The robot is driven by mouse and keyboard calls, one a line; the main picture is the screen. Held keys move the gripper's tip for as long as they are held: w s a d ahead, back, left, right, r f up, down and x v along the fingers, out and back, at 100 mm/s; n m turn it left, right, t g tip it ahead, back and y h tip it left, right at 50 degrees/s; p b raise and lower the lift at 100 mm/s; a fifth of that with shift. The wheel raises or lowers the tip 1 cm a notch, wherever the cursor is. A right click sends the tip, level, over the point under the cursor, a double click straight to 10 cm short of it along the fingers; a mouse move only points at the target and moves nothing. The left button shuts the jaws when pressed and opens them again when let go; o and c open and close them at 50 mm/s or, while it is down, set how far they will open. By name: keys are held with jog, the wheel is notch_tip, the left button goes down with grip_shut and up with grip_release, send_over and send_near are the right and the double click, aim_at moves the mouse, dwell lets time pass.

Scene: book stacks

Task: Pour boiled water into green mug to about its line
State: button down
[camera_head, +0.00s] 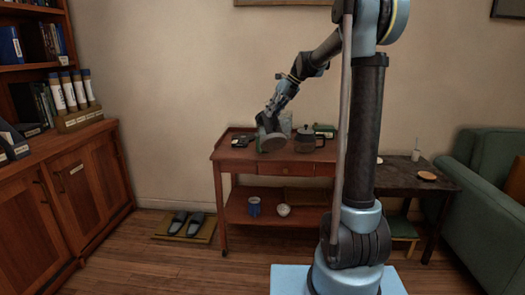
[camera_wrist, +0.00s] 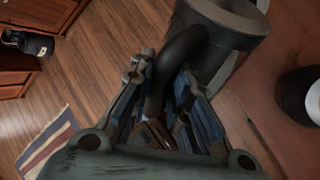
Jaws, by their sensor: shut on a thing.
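My gripper (camera_head: 272,108) is above the left part of the reddish wooden cart (camera_head: 236,153). In the wrist view my gripper (camera_wrist: 164,95) is shut on the thick black handle of a grey vessel (camera_wrist: 222,62). The same grey vessel (camera_head: 270,136) shows in the head view, tilted, close over the cart top. A dark pot with a handle (camera_head: 306,141) stands to its right. A pale greenish thing (camera_head: 286,121) is partly hidden behind the held vessel. I cannot tell which thing is the green mug, and no fill line or water shows.
A white and black round thing (camera_wrist: 302,96) is at the right of the wrist view. The lower shelf holds a blue mug (camera_head: 254,207) and a white round thing (camera_head: 283,210). A dark side table (camera_head: 400,172) and green sofa (camera_head: 480,175) stand right. Slippers (camera_head: 186,223) lie left.

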jog(key=shift+w+a+r+m+g+h, duration=0.2)
jog(key=shift+w+r+g+h, duration=0.05)
jog(key=shift+w+r+g, duration=0.4)
jog(key=shift+w+a+r+m+g+h, duration=0.2)
jog(key=shift+w+r+g+h, duration=0.05)
jog(key=shift+w+r+g, duration=0.4)
dwell(4.4)
